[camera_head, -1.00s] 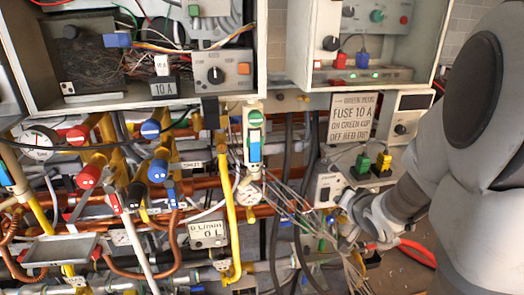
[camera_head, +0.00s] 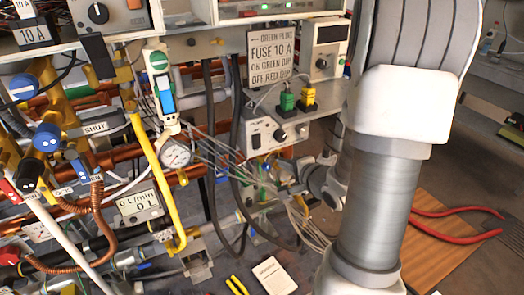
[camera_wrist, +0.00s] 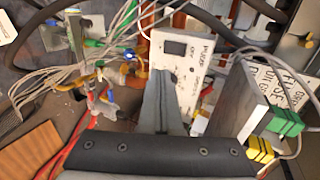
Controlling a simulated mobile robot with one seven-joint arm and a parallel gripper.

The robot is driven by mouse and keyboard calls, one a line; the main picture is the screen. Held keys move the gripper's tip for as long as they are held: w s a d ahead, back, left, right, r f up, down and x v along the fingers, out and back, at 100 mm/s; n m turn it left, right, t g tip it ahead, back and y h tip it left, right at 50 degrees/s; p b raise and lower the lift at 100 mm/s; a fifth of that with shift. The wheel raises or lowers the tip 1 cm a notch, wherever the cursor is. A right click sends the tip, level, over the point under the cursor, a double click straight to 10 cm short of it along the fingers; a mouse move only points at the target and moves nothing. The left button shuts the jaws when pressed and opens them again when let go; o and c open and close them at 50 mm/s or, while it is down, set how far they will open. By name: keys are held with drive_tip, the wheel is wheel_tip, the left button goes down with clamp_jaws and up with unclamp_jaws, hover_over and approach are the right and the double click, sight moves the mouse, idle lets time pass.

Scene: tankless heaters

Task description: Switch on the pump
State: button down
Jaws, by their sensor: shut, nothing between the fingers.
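The pump box (camera_head: 266,124) is a pale panel lettered PUMP, with a dark knob (camera_head: 280,135) and a small dark opening at its left. It sits below the fuse sign at middle right. In the wrist view the pump box (camera_wrist: 185,68) appears turned, with its lettering on its face and a dark opening; which part is the switch is unclear. My gripper (camera_wrist: 157,78) is shut and empty; its grey fingers overlap the panel's lower left in that view. In the head view my gripper is small among cables below the box; contact cannot be told.
Green (camera_head: 287,102) and yellow (camera_head: 308,97) plugs stand above the pump box. Loose grey cables hang beside my gripper. A gauge (camera_head: 175,154), yellow pipe (camera_head: 158,180) and copper pipes lie left.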

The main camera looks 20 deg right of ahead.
drive_tip(key=b, duration=0.4)
approach(257, 147)
drive_tip(key=f+x, duration=0.1)
drive_tip(key=x, duration=0.4)
drive_tip(key=shift+w, duration=0.7)
drive_tip(key=shift+f+b, duration=0.2)
drive_tip(key=shift+b, duration=0.25)
drive_tip(key=shift+w+r+t, duration=0.15)
drive_tip(key=shift+w+t, duration=0.05)
drive_tip(key=shift+t, duration=0.1)
